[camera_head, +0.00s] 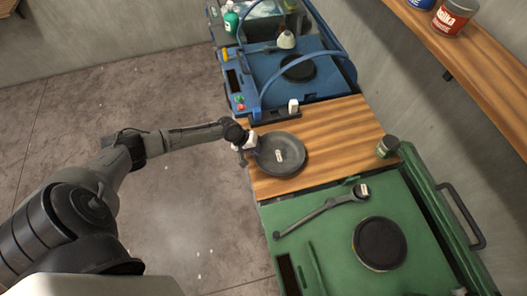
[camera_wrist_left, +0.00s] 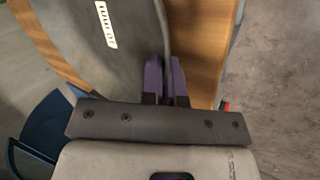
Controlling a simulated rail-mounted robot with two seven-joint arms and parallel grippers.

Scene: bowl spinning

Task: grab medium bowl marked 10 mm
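A dark grey round bowl (camera_head: 281,154) with a white label sits on the wooden counter between the blue and green machines. Its label is too small to read in the head view and blurred in the left wrist view (camera_wrist_left: 106,25). My left gripper (camera_head: 248,146) is at the bowl's left rim. In the left wrist view the bowl (camera_wrist_left: 120,60) fills the upper left, and the two fingers of my left gripper (camera_wrist_left: 166,82) are close together with the bowl's rim between them. The fingertips are partly hidden. My right gripper is not in view.
The wooden counter (camera_head: 345,125) is clear right of the bowl except for a small green jar (camera_head: 387,147). A green machine (camera_head: 330,240) carries a wrench-like tool (camera_head: 325,208) and a dark disc (camera_head: 380,244). A blue machine (camera_head: 275,75) stands behind. A shelf (camera_head: 470,60) holds cans.

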